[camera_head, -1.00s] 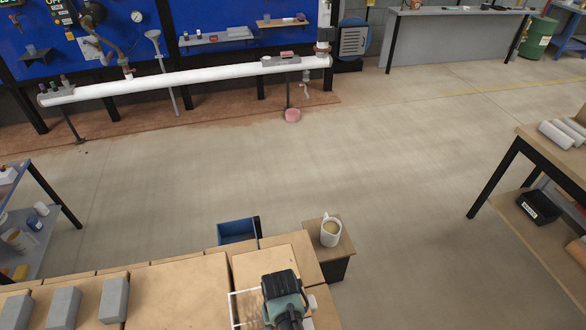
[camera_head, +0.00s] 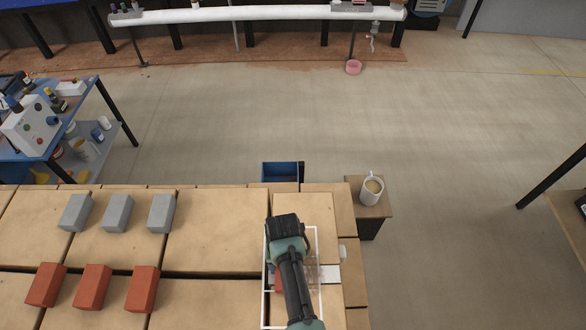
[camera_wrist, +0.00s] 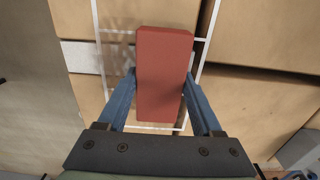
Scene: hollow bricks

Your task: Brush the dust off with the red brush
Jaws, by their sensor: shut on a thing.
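My gripper (camera_wrist: 160,74) is shut on a red brick (camera_wrist: 164,98), with a blue finger on each long side of it. The brick is plain and block-shaped, and no brush can be made out. In the head view my wrist covers most of it, and only a sliver of red (camera_head: 278,280) shows beside the arm. The held brick is over a white outlined rectangle (camera_head: 316,240) on the tan worktop (camera_head: 215,230). Whether it touches the surface I cannot tell. No dust can be told apart with certainty.
Several grey bricks (camera_head: 117,213) and red bricks (camera_head: 92,287) stand at the left of the worktop. A blue bin (camera_head: 281,172) is beyond its far edge. A white mug (camera_head: 371,189) stands on a small side table (camera_head: 372,211) to the right.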

